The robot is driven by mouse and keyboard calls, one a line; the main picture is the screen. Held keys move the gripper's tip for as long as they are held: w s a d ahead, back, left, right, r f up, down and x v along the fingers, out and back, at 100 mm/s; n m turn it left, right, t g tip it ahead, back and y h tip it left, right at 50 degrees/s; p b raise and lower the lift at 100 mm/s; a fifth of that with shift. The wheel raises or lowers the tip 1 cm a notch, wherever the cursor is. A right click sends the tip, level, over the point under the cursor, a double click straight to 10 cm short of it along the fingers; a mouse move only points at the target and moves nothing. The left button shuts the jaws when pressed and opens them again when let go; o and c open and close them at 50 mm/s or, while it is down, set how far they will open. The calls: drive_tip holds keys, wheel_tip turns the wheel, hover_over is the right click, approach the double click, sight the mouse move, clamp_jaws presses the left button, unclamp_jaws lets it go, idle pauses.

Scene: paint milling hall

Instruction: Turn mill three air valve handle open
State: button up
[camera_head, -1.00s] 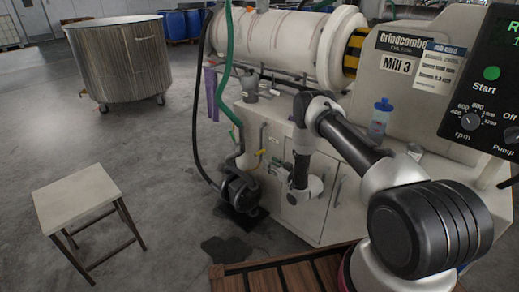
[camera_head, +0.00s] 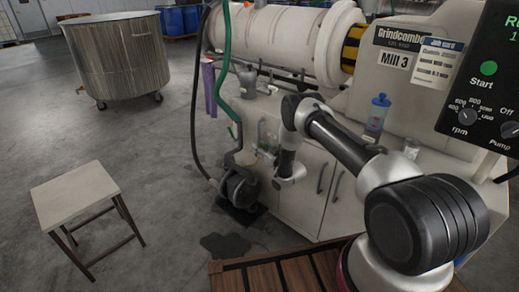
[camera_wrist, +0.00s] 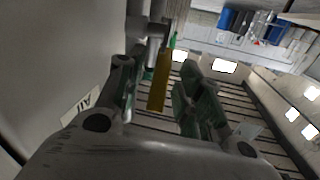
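The yellow valve handle (camera_wrist: 160,82) shows in the wrist view as a flat bar hanging from a grey pipe fitting (camera_wrist: 148,27). My gripper (camera_wrist: 157,72) is open, with one finger to the left of the handle and one to the right. A gap shows on the right side; on the left I cannot tell whether the finger touches. A label (camera_wrist: 82,104) reading "Air" is on the pale wall at left. In the head view my gripper (camera_head: 267,140) is at the left end of the Mill 3 cabinet (camera_head: 307,190), and the handle is hidden there.
A black pump (camera_head: 240,187) with a hose stands on the floor below my gripper. A green hose (camera_head: 225,70) hangs to its left. A blue bottle (camera_head: 378,114) stands on the mill's ledge. A stool (camera_head: 75,193) and a steel tub (camera_head: 118,58) stand on open floor.

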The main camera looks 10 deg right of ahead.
clamp_jaws()
drive_tip(key=shift+w+a+r+g+h, duration=0.25)
drive_tip(key=shift+r+g+h, duration=0.1)
drive_tip(key=shift+g, duration=0.25)
drive_tip(key=g, duration=0.1)
drive_tip(key=w+r+g+h, duration=0.1)
drive_tip(key=shift+a+n+g, duration=0.3)
drive_tip(key=shift+a, duration=0.05)
drive_tip(key=shift+w+a+r+g+h, duration=0.1)
drive_tip(key=shift+w+a+g+h, duration=0.15)
drive_tip(key=shift+g+h, duration=0.2)
drive_tip(key=shift+w+a+g+h, duration=0.1)
drive_tip(key=shift+w+g+h, duration=0.2)
drive_tip(key=shift+g, duration=0.25)
drive_tip(key=shift+w+a+g+h, duration=0.2)
drive_tip(key=shift+g+h, duration=0.15)
drive_tip(key=shift+g, duration=0.15)
drive_tip(key=shift+w+a+g+h, duration=0.1)
drive_tip(key=shift+w+g+h, duration=0.05)
drive_tip(key=shift+g+h, duration=0.3)
